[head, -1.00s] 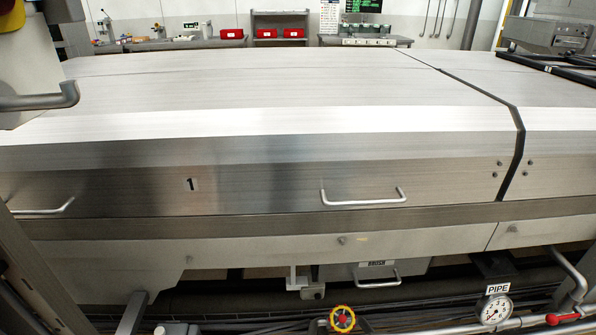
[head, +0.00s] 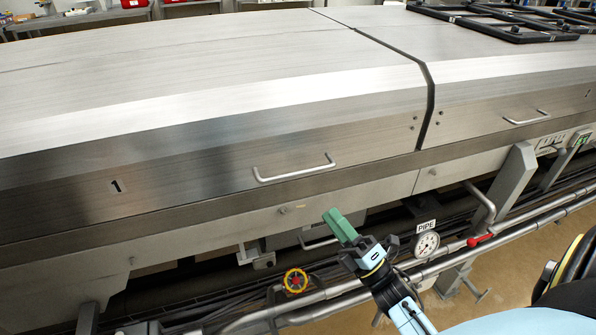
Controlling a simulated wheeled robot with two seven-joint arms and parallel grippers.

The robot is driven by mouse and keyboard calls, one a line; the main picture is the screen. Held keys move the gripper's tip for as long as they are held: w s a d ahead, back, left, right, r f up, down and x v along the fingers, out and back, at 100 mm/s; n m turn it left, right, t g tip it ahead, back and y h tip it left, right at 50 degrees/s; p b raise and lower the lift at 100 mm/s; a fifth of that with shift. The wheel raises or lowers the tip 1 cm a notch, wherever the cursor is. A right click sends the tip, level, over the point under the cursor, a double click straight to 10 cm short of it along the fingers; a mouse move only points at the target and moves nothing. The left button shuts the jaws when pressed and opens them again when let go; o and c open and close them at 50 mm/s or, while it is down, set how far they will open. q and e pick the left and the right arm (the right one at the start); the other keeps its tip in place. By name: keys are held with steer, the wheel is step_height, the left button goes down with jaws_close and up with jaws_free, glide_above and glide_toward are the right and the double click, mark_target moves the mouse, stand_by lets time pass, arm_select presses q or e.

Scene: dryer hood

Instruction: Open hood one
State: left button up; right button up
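Hood one (head: 200,160) is the long brushed-metal cover with the "1" label (head: 117,186) on its front face. It lies closed, its lower edge along the machine frame. Its bar handle (head: 295,175) is on the front face, right of the label. My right gripper (head: 333,217) has green fingers that lie together, with nothing visible between them. It is in front of the machine, below and right of the handle in the picture, and apart from it. My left gripper is not in view.
A second hood (head: 500,95) with its own handle (head: 527,118) adjoins on the right across a dark seam. Black frames (head: 500,20) lie on top at the back right.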

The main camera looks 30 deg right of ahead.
mark_target(298, 172)
steer(key=p+x, duration=0.2)
steer(key=x, duration=1.1)
steer(key=shift+f, duration=0.1)
jaws_close()
